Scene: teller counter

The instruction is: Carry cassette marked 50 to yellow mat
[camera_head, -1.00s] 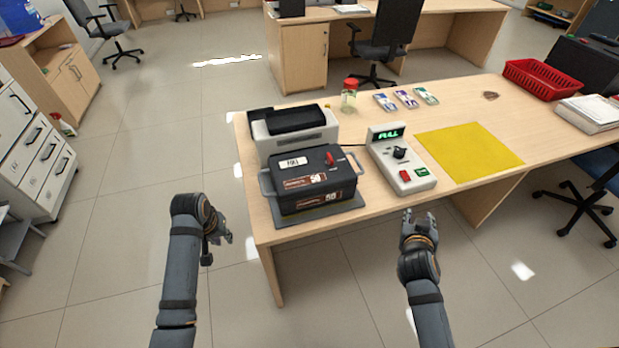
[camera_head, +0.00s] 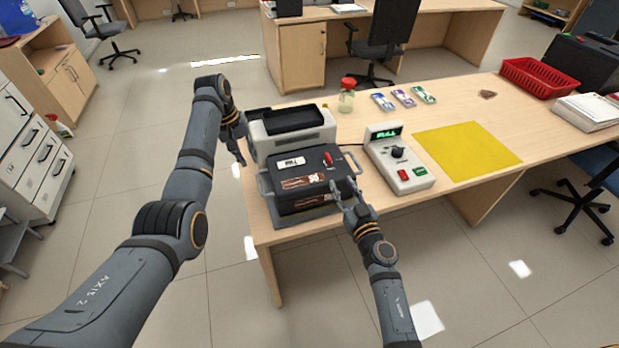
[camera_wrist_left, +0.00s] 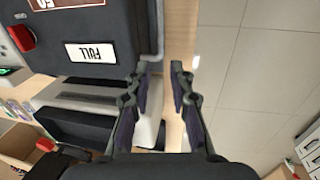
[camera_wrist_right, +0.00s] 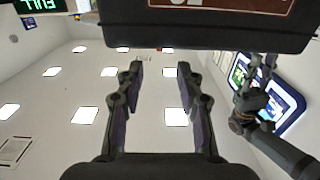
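The dark cassette marked 50 (camera_head: 312,166) stands on a grey base at the left end of the counter, with a FULL label on top. The yellow mat (camera_head: 465,150) lies flat and bare to the right. My left gripper (camera_head: 241,155) is open at the cassette's left side. In the left wrist view its fingertips (camera_wrist_left: 161,72) are near the cassette's grey side handle (camera_wrist_left: 153,28); contact cannot be told. My right gripper (camera_head: 343,190) is open at the cassette's front right. In the right wrist view its empty fingertips (camera_wrist_right: 159,70) are below the dark cassette (camera_wrist_right: 215,30).
A control box (camera_head: 400,160) with a green FULL display stands between cassette and mat. A light grey machine (camera_head: 290,126) is behind the cassette.

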